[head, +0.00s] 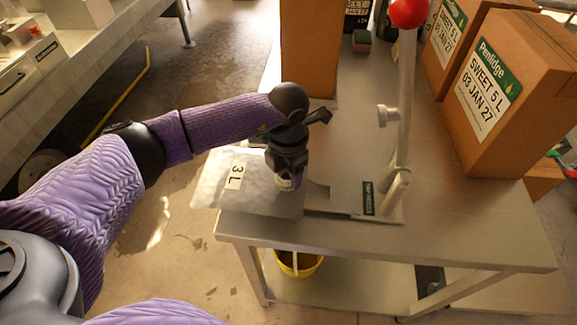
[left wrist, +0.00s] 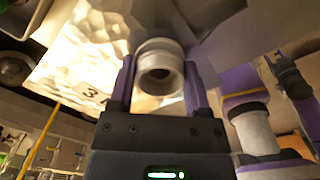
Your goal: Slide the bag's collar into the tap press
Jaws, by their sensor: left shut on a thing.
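The bag (head: 225,190) is translucent silver with a 3 L label, and hangs out left of the table's front corner. Its pale round collar (head: 288,184) is between the fingers of my left gripper (head: 289,176), which is shut on it. The left wrist view shows the ring-shaped collar (left wrist: 160,68) between the two purple fingers. The tap press (head: 384,205) stands to the right, with a labelled base plate, an upright column and a red-knobbed lever. The collar is just left of the notched plate; whether they touch is unclear. My right gripper is not seen.
Cardboard boxes (head: 510,95) stand on the right of the steel table (head: 455,225), and another box (head: 309,45) stands behind my left gripper. A yellow bucket (head: 299,263) is below the tabletop. A bench (head: 85,45) is at far left, with open floor between.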

